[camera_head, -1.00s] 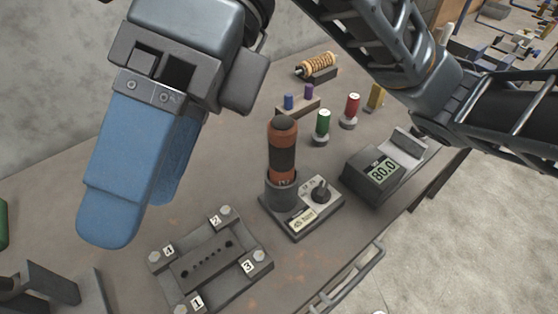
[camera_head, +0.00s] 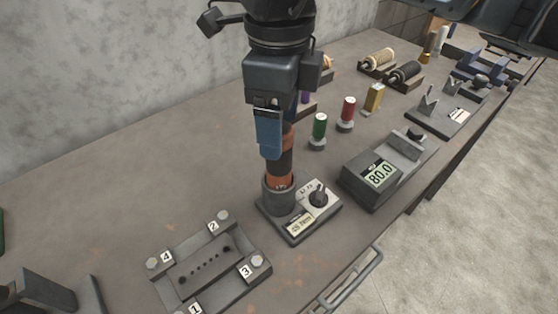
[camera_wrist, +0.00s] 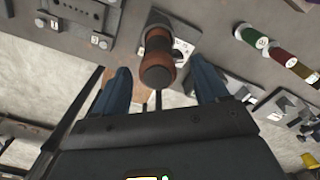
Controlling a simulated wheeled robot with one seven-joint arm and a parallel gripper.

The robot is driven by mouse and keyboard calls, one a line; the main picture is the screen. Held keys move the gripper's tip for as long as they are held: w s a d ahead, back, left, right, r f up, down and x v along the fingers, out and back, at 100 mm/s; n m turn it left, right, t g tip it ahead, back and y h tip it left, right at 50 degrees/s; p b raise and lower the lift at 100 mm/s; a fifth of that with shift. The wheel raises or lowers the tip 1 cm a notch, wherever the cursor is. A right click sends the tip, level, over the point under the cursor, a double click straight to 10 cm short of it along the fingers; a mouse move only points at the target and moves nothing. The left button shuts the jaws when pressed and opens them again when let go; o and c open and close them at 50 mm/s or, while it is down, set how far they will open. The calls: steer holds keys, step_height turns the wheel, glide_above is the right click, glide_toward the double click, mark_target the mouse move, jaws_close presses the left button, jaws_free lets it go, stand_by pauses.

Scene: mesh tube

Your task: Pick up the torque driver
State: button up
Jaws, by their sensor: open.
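The torque driver (camera_head: 284,165), with an orange and black handle, stands upright in the round holder (camera_head: 279,198) of a grey base with a dial and label plate. My gripper (camera_head: 270,150) is at the driver's upper part and covers its top in the head view. In the wrist view the driver (camera_wrist: 158,58) shows between the two blue fingers of my gripper (camera_wrist: 160,86), with a gap on both sides. The fingers are open, and the driver's head lies slightly ahead of the palm.
A numbered bolt plate (camera_head: 208,262) lies in front, left of the holder. A grey meter reading 80.0 (camera_head: 381,174) stands to the right. Green (camera_head: 319,128), red (camera_head: 346,113) and yellow (camera_head: 373,97) pieces stand behind.

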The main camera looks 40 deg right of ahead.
mark_target(279, 172)
steer(key=shift+a+f+p, duration=0.1)
steer(key=shift+f+p, duration=0.3)
steer(key=shift+f, duration=1.6)
steer(key=c, duration=1.4)
